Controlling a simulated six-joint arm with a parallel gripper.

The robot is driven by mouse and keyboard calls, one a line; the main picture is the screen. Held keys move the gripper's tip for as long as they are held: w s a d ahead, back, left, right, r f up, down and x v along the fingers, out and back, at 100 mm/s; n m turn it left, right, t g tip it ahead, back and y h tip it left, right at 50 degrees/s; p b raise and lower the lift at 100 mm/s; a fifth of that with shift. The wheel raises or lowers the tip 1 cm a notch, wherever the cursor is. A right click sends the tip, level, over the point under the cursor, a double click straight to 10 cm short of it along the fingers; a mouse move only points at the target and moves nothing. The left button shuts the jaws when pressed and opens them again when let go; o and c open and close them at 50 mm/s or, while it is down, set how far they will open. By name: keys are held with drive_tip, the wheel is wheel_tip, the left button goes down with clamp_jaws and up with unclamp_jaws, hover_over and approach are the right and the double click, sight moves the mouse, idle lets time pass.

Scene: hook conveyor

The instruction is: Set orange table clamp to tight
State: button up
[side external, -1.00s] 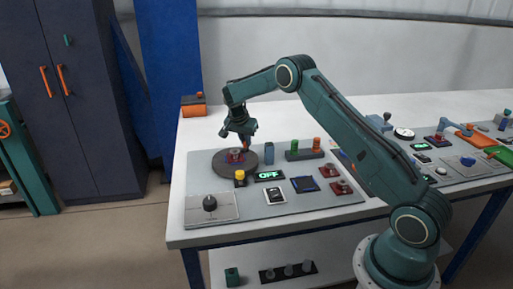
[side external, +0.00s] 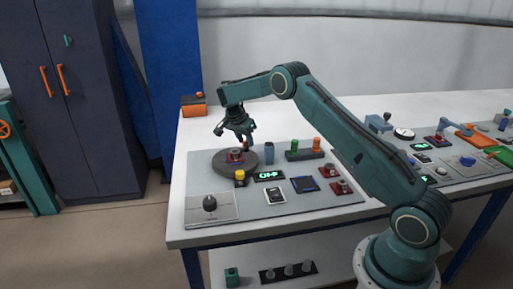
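My gripper (side external: 235,131) hangs above the back of a dark round turntable (side external: 222,167). Its fingers look spread, with nothing visible between them. A small red part (side external: 236,156) sits on the turntable below, apart from the gripper. I cannot tell for certain which thing is the orange table clamp. An orange piece (side external: 481,140) stands at the far right of the table beside a blue handle. An orange block (side external: 194,109) with a dark top sits at the back left table corner. My gripper is far from the right one and to the right of the corner block.
The white table (side external: 360,107) is clear at the back middle.

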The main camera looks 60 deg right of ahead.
idle(0.3)
drive_tip(key=v, duration=1.3)
drive_tip(key=shift+r, duration=0.35)
drive_tip(key=shift+a+r, duration=0.1)
drive_tip(key=s+a+r+n+t+y, duration=0.1)
drive_tip(key=s+a+r+n+t, duration=0.1)
drive_tip(key=s+a+r+n, duration=0.45)
drive_tip(key=s+a+r+n+t, duration=0.1)
drive_tip(key=s+a+r+n, duration=0.25)
drive_tip(key=s+r, duration=0.65)
drive_tip(key=s+a+f+n+t+y, duration=0.1)
drive_tip(key=s+a+f+n, duration=0.1)
drive_tip(key=s, duration=0.5)
drive_tip(key=s+a+f+n+y, duration=0.1)
drive_tip(key=s+a+f+n, duration=0.1)
drive_tip(key=s+a, duration=0.3)
drive_tip(key=s+a+f+n+t+y, duration=0.1)
drive_tip(key=s+a+f+n, duration=0.2)
drive_tip(key=s, duration=0.8)
drive_tip(key=shift+s+a+n+t+y, duration=0.2)
drive_tip(key=shift+a+n+t+y, duration=0.1)
drive_tip(key=shift+a+n, duration=0.3)
